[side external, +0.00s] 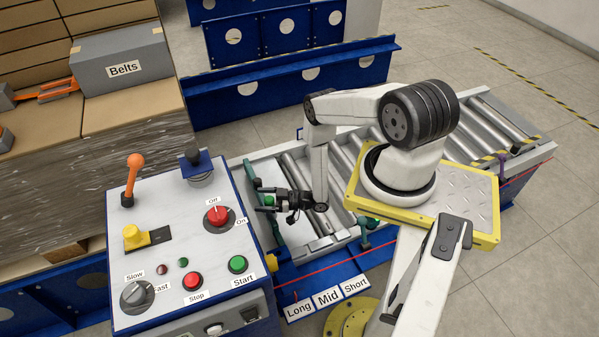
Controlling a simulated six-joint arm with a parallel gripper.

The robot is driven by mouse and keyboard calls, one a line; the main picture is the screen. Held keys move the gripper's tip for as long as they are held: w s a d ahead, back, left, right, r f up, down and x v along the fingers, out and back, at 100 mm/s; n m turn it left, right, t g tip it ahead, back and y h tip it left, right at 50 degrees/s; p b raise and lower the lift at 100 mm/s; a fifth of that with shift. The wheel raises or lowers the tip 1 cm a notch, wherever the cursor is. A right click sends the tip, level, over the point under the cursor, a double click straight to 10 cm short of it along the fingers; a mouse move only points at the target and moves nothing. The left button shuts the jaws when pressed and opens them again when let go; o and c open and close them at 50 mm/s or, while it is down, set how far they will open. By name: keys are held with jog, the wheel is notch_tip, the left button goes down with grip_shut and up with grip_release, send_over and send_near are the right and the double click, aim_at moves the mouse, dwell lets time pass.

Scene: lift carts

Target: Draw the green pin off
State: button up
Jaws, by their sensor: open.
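A small bright green piece, which looks like the green pin (268,200), shows at the near end of the roller conveyor, just right of the control panel. My gripper (265,203) points left there, with its dark fingers open on either side of the green piece. I cannot tell whether the fingers touch it. A dark green bar (252,172) runs beside it along the conveyor end. Another dark green part (364,234) stands on the conveyor's front side. The lower part of the pin is hidden by the gripper.
The control panel (150,235) stands close on the left, with an orange-knobbed lever (132,175) and several buttons. Conveyor rollers (345,160) extend to the right. Labels Long, Mid and Short (328,298) lie in front. A grey Belts box (122,68) sits on cartons at the upper left.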

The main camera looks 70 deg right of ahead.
grip_shut()
jog(key=shift+r, duration=0.15)
notch_tip(320, 180, up, 10)
dwell(1.0)
dwell(0.8)
